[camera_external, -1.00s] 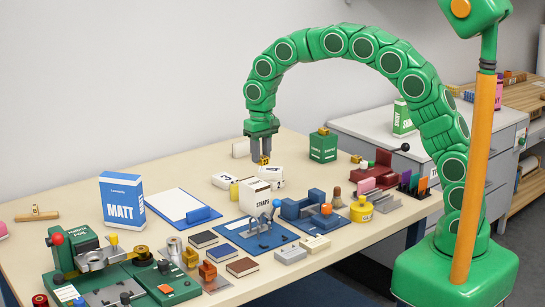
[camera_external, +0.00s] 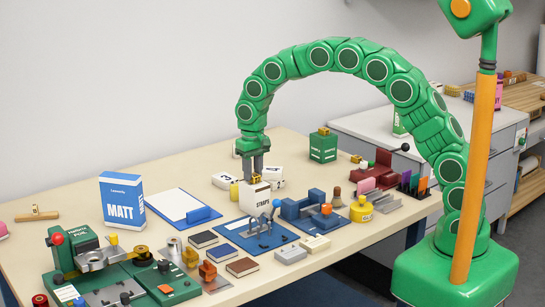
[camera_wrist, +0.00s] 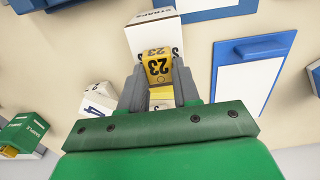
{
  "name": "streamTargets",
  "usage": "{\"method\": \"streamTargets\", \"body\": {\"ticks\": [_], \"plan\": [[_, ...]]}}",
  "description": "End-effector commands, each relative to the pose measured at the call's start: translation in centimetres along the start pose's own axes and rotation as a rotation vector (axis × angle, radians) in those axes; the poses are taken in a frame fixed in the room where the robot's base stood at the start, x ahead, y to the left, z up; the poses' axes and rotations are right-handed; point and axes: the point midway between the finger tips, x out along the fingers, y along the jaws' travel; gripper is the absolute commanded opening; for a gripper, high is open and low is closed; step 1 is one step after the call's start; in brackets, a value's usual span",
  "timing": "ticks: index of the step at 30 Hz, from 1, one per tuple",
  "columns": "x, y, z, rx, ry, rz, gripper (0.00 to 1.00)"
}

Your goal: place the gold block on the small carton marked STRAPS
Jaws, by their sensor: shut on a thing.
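The white carton marked STRAPS (camera_external: 258,198) stands mid-table on the near side of my gripper. It also shows in the wrist view (camera_wrist: 150,40), partly covered by the block. My gripper (camera_external: 254,178) points down over the carton's top. Its grey fingers (camera_wrist: 158,80) are shut on the gold block (camera_wrist: 157,66), which bears the number 23. I cannot tell whether the block touches the carton.
White numbered blocks (camera_external: 222,181) lie behind the carton. A green carton (camera_external: 323,148) with a gold piece on top stands at the back. A clipboard (camera_external: 183,206) lies to the left.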

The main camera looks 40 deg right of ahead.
Motion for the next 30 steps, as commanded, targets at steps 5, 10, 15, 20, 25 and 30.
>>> {"method": "streamTargets", "body": {"ticks": [5, 10, 15, 20, 25, 30], "plan": [[0.1, 0.0, 0.0, 0.0, -0.001, 0.0, 0.0], [0.3, 0.0, 0.0, 0.0, -0.001, 0.0, 0.45], [0.3, 0.0, 0.0, 0.0, -0.001, 0.0, 0.57], [0.3, 0.0, 0.0, 0.0, -0.001, 0.0, 0.57], [-0.5, 0.0, -0.1, 0.0, 0.002, 0.0, 0.57], [-2.9, 0.0, 0.0, 0.0, 0.0, 0.0, 0.57]]}}
